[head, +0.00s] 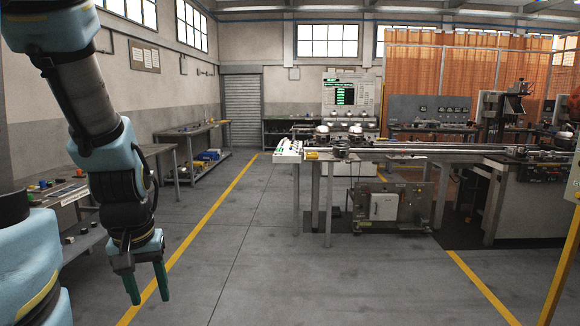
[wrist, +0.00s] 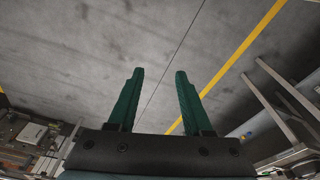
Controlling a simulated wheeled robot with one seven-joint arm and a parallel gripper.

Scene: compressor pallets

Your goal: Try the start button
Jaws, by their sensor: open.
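My gripper (head: 149,287) hangs at the left of the head view, pointing down over the floor, well apart from any bench. In the wrist view its two green fingers (wrist: 158,75) are spread with only bare floor between them. No start button can be clearly made out. A white sloped panel (head: 288,151) with small coloured marks sits at the left end of the conveyor line; the marks are too small to tell apart. A tall panel with a green-lit display (head: 346,97) stands behind it.
The conveyor line (head: 430,149) runs to the right, with a machine (head: 383,207) under it. Workbenches (head: 190,131) stand along the left wall. Grey floor (head: 250,240) with yellow lines is open in the middle. A yellow post (head: 562,255) stands at the right edge.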

